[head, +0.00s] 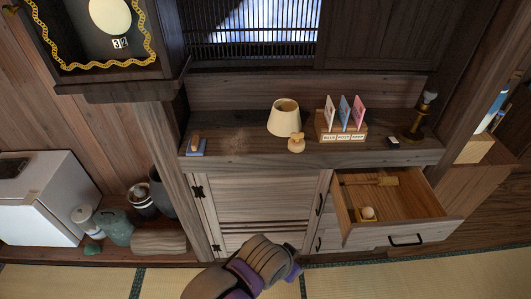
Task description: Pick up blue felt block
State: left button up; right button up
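A small blue block (196,153) lies at the left end of the wooden counter. A brown, wood-coloured piece (195,141) stands at its back edge or on it; I cannot tell if they are joined. Nothing of mine touches the block. Part of one of my arms, grey-brown with purple parts, shows at the bottom centre in front of the cabinet, below and to the right of the block. No gripper fingers can be made out on it. My other arm is not in view.
The counter (240,158) also holds a cream lampshade (285,117), a wooden knob-like object (296,144), a card holder (342,132) and a dark stand (415,128). An open drawer (435,212) juts out at right, with a small round object (368,213) inside. Pots stand at lower left.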

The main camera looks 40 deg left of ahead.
aim_at(196, 147)
jog(key=u, duration=2.15)
